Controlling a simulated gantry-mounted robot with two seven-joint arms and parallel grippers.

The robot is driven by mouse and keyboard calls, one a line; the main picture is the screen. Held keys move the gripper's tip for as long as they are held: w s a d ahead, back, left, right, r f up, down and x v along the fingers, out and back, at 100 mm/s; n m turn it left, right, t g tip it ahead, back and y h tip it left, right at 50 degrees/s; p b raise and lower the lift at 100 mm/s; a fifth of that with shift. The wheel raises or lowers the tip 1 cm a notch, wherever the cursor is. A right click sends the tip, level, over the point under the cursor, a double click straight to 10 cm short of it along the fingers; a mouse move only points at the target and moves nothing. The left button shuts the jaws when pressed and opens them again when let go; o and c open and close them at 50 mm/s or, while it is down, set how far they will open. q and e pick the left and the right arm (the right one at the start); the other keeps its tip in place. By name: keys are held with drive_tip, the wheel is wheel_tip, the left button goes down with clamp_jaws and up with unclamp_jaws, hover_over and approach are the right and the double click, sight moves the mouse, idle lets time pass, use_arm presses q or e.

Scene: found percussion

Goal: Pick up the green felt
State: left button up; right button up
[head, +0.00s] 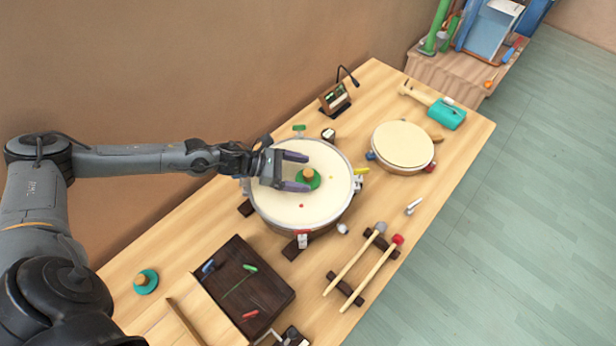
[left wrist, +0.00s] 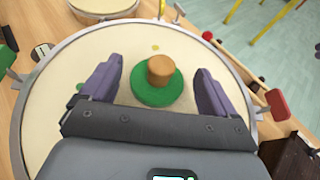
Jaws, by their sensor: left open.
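The green felt (head: 315,183) is a flat round disc with a wooden knob on top. It lies on the cream head of the large drum (head: 275,205). In the left wrist view the felt (left wrist: 157,96) sits between and slightly ahead of the fingers. My left gripper (head: 297,171) is open, its purple fingers on either side of the knob, with no visible contact. The left gripper also shows in the left wrist view (left wrist: 155,85). A second green disc with a knob (head: 146,281) lies on the table at the lower left. My right gripper is not in view.
A smaller drum (head: 403,145) stands to the right. Two mallets (head: 352,268) rest on dark supports at the front. A small device with a bent stalk (head: 335,98) and a teal-headed hammer (head: 447,113) are farther back.

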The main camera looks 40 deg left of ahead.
use_arm(q)
drive_tip(key=shift+x, duration=1.35)
drive_tip(key=c, duration=1)
